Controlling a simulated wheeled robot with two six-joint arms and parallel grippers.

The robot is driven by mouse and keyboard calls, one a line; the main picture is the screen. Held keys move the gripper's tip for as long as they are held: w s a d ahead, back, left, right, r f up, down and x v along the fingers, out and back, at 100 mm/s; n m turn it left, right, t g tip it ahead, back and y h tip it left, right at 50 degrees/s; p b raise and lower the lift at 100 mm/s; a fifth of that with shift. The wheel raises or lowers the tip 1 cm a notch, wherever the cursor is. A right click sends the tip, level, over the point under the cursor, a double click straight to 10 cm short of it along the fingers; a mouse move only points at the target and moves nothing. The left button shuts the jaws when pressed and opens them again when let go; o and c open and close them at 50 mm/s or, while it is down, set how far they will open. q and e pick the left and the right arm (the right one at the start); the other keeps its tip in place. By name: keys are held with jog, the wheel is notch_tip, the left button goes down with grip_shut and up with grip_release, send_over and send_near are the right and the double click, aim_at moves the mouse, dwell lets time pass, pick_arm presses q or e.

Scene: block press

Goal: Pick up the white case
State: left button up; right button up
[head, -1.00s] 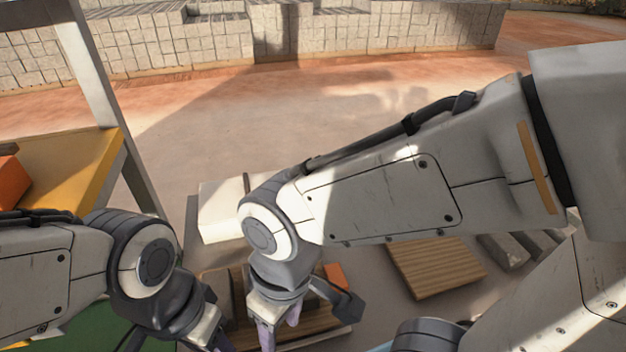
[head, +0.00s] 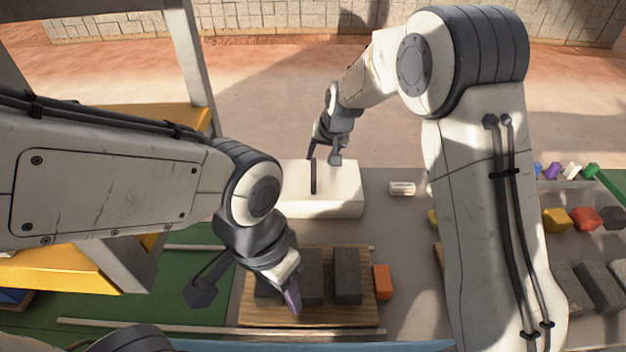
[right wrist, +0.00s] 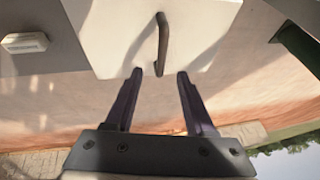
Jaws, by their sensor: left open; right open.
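The white case (head: 340,200) stands beyond the wooden pallet in the head view, with a dark bar handle (head: 313,176) on top. It also fills the top of the right wrist view (right wrist: 110,30), its handle (right wrist: 162,45) between and ahead of the fingers.
The wooden pallet (head: 325,318) carries dark grey blocks (head: 347,277), with an orange block (head: 382,281) at its right. A small white labelled piece (head: 402,188) lies right of the case. Coloured pieces (head: 587,218) stand at the right. A yellow-shelved frame (head: 180,118) stands left.

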aim_at(314, 170)
jog(key=x, duration=0.3)
jog(key=shift+a+f, duration=0.1)
jog(key=shift+f, duration=0.25)
jog(key=x, duration=0.1)
jog(key=p+x, duration=0.1)
jog(key=x, duration=0.1)
jog(key=p+x, duration=0.1)
jog(key=shift+s+a+f, duration=0.1)
jog(key=shift+a+f, duration=0.05)
jog(key=shift+f, duration=0.65)
grip_shut()
jog(key=shift+r, duration=0.1)
dwell(0.3)
